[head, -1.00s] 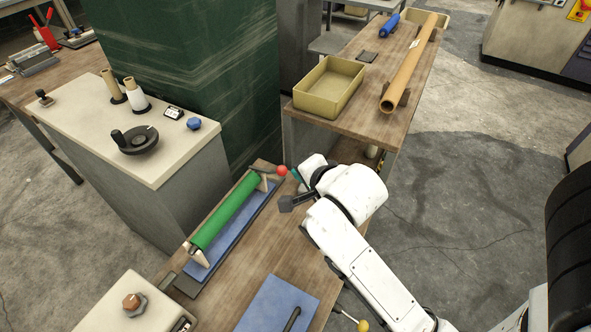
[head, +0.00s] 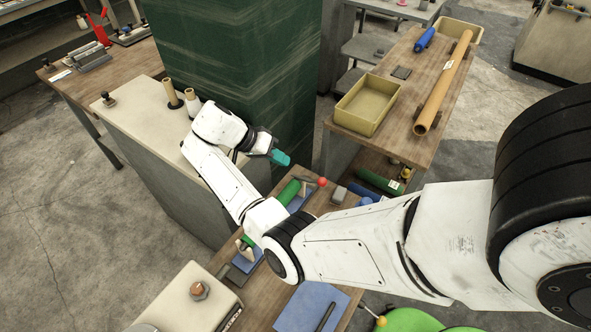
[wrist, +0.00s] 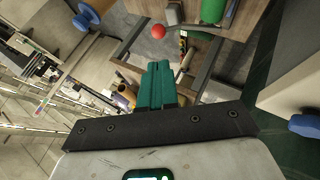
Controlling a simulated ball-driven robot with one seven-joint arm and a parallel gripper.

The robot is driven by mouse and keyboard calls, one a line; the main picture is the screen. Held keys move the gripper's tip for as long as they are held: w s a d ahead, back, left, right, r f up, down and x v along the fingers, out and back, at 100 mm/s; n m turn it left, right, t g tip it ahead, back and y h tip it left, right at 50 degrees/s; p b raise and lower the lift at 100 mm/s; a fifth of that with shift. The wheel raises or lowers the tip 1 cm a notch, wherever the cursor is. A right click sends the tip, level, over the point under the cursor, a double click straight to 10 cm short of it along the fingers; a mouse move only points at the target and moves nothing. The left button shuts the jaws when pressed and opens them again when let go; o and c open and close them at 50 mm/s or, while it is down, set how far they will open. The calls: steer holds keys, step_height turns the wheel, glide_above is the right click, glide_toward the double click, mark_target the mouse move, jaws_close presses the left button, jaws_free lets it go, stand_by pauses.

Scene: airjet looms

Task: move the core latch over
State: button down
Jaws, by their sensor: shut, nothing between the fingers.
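The core latch shows as a short dark lever with a red ball knob (head: 322,182) at the far end of the cradle that holds the green roll (head: 290,191). My arm hides the middle of the roll. My gripper (head: 281,158), with teal fingers, is shut and empty, apart from the knob on its upper left in the head view. In the wrist view the red knob (wrist: 158,31) lies beyond the shut fingertips (wrist: 157,64), with a gap between. The end of the green roll (wrist: 213,10) shows at the top there.
A dark green column (head: 235,60) stands close behind my gripper. A pale cabinet with thread cones (head: 172,93) is on the left. A tan tray (head: 367,106) and a cardboard tube (head: 443,85) lie on the shelf at the right. Open floor lies further right.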

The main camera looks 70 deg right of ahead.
steer(key=b, duration=0.2)
glide_toward(315, 182)
steer(key=s+f, duration=0.1)
steer(key=s+d, duration=0.1)
steer(key=s, duration=0.1)
steer(key=s+f, duration=0.1)
steer(key=s, duration=0.1)
steer(key=shift+s+d+f, duration=0.2)
steer(key=shift+d+f, duration=0.05)
steer(key=shift+f, duration=0.1)
steer(key=shift+f, duration=0.1)
steer(key=t, duration=0.1)
steer(key=s+f+t, duration=0.1)
steer(key=shift+s+a+f+m+t+h+p, duration=0.1)
steer(key=shift+a+f+m+t+h+p, duration=0.1)
steer(key=shift+m+t+h+p, duration=0.1)
steer(key=shift+s+f, duration=0.35)
steer(key=shift+f, duration=0.3)
